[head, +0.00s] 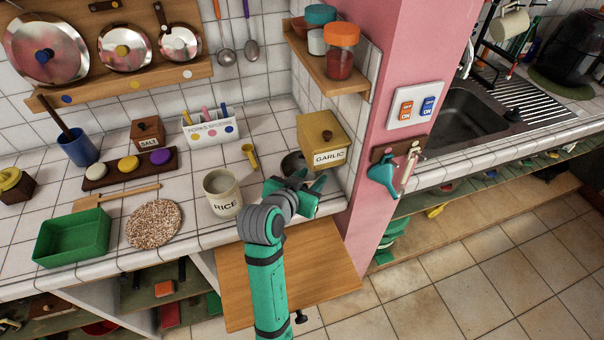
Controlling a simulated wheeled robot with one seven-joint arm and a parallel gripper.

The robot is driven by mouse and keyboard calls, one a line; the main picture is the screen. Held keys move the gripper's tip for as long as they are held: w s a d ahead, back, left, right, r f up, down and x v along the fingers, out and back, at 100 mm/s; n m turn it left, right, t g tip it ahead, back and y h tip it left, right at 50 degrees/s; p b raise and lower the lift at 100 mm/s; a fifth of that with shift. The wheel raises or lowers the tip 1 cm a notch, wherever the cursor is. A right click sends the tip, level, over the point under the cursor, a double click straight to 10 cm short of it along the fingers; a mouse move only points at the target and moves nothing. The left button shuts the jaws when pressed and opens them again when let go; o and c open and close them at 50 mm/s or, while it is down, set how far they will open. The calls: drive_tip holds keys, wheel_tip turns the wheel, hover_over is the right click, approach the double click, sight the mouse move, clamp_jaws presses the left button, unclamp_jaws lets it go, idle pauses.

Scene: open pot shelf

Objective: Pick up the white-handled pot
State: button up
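No pot with a clearly white handle can be made out. A small dark grey round vessel (291,162) stands on the tiled counter beside the garlic box, partly hidden by my arm; I cannot tell if it is a pot or see a handle. My gripper (312,188) is over the counter's front edge, just in front of this vessel and right of the rice jar (222,193). Its fingers are small and partly hidden by the wrist, so their opening and any contact are unclear.
A wooden board or door (325,265) juts out below the counter under my arm. The yellow garlic box (322,138) and pink pillar (400,60) stand close on the right. A green tray (73,237) is at left. Cluttered open shelves (75,305) lie below.

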drive_tip(key=shift+x, duration=2.85)
drive_tip(key=shift+s+d+f, duration=0.1)
drive_tip(key=shift+c, duration=0.2)
clamp_jaws()
